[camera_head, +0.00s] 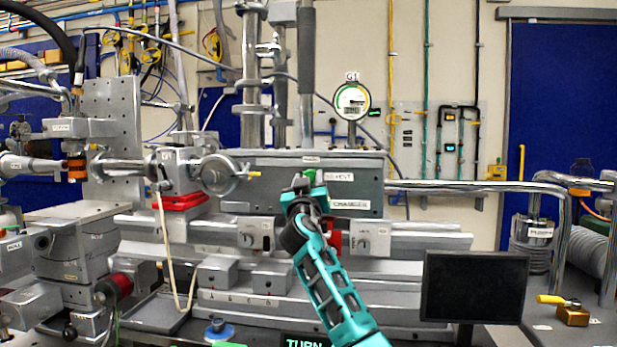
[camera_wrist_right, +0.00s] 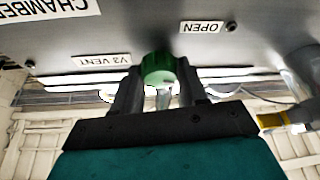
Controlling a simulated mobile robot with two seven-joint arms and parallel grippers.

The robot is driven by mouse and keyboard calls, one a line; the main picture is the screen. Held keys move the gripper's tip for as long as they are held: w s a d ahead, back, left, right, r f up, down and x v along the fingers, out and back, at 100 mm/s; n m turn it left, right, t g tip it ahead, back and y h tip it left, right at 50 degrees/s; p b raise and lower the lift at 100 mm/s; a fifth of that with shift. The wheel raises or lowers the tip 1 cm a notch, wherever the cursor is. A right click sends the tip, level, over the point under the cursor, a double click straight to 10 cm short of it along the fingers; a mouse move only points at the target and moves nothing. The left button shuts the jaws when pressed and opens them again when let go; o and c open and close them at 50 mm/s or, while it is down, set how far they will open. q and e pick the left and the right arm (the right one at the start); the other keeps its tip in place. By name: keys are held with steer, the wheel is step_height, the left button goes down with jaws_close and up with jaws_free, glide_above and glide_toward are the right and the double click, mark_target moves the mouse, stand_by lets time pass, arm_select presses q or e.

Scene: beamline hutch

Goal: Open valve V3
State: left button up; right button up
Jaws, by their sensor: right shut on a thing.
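The valve V3 knob is a small green cylinder (camera_wrist_right: 157,67) on the grey chamber panel (camera_head: 262,181). In the head view a bit of the green knob (camera_head: 310,176) shows left of the V3 VENT label (camera_head: 338,176). My right gripper (camera_head: 305,184) reaches up to the panel and covers most of it. In the right wrist view the fingers of my right gripper (camera_wrist_right: 156,88) stand on both sides of the knob, shut on it. My left gripper is out of view.
A round gauge marked G1 (camera_head: 352,101) stands above the panel. A handwheel valve (camera_head: 220,174) is to the left. A dark monitor (camera_head: 474,287) stands at front right, with a brass padlock-like block (camera_head: 572,315) beside it. Rails and metal blocks lie below the panel.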

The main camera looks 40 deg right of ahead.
arm_select(q)
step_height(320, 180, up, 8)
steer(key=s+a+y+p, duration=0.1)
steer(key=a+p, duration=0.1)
steer(key=p, duration=0.9)
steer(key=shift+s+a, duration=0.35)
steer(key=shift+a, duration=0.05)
arm_select(e)
steer(key=shift+s+d+n+t+y, duration=0.1)
steer(key=shift+n+t+y, duration=0.25)
steer(key=shift+n+y, duration=1.3)
steer(key=shift+w+a+n+t+y, duration=0.1)
steer(key=shift+n+t+y, duration=0.25)
steer(key=shift+n, duration=2.6)
steer(key=shift+s+d+n+t+y, duration=0.1)
steer(key=shift+n+t+y, duration=0.2)
steer(key=shift+n+y, duration=1.35)
arm_select(q)
steer(key=shift+p, duration=0.35)
arm_select(e)
steer(key=shift+n+h, duration=0.55)
steer(key=shift+n, duration=0.3)
steer(key=o, duration=1)
steer(key=shift+r, duration=0.1)
steer(key=shift+o, duration=0.2)
steer(key=shift+s, duration=0.1)
